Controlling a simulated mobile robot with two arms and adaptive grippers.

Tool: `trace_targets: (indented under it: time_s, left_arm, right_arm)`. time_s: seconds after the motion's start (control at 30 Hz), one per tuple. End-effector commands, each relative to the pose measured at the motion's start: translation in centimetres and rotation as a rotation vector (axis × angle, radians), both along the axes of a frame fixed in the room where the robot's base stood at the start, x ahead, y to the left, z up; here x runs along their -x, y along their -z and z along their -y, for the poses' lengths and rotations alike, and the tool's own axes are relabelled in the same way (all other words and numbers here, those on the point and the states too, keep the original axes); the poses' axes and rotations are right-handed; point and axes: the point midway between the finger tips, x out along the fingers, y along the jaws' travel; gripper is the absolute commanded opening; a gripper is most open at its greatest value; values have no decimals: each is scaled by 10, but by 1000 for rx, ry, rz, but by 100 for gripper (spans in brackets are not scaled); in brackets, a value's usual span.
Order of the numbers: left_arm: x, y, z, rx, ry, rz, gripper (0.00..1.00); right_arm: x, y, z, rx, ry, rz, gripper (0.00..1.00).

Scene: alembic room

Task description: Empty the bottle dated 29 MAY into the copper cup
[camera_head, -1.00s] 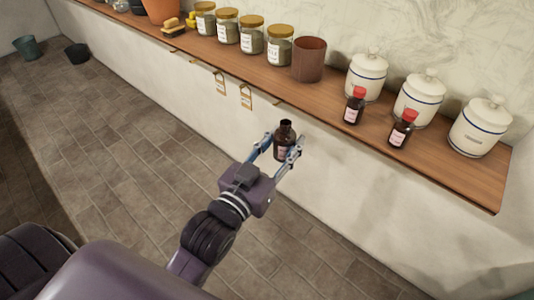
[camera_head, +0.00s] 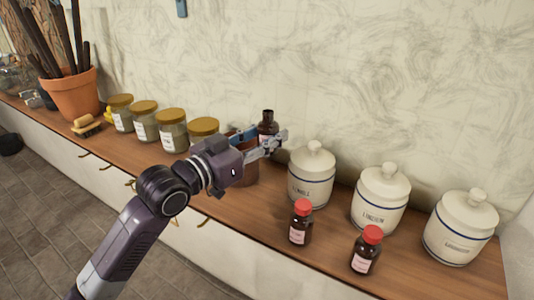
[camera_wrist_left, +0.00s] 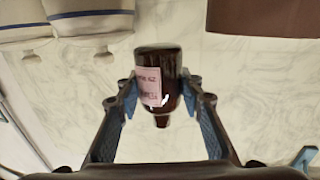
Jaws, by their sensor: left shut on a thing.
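My left gripper (camera_head: 262,142) is shut on a dark brown, capless bottle (camera_head: 268,124), holding it upright in the air. In the left wrist view the bottle (camera_wrist_left: 170,85) sits between the two fingers (camera_wrist_left: 160,100), with its pink label partly showing; I cannot read the date surely. The copper cup (camera_head: 249,174) stands on the wooden shelf, partly hidden by the gripper. The bottle shows above and just behind the cup in the head view; the cup's edge (camera_wrist_left: 265,15) shows at the top right of the wrist view. My right gripper is not in view.
Two red-capped brown bottles (camera_head: 301,222) (camera_head: 366,250) stand at the shelf's front. Behind them are three white lidded jars (camera_head: 311,180). Several gold-lidded jars (camera_head: 172,132), a brush (camera_head: 85,126) and a terracotta pot (camera_head: 72,97) stand to the left.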

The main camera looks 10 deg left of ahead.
Motion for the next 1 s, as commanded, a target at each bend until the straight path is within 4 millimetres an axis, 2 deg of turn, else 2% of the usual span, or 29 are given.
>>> trace_targets:
  time_s: [0.17,0.33,0.4,0.5,0.9,1.0]
  left_arm:
    - [-4,-1,-4,75,3,-44,6]
    - [-10,3,-13,301,3,-184,6]
    - [-13,2,-18,436,3,-268,6]
    - [-11,-2,-15,575,4,-356,6]
    - [-11,-10,-16,1086,1,-675,6]
    - [-11,-3,-17,1062,-1,-663,6]
  right_arm:
    - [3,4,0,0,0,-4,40]
    - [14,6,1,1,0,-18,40]
    - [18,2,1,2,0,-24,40]
    - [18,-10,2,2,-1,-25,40]
    - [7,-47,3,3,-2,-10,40]
    - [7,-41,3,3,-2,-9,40]
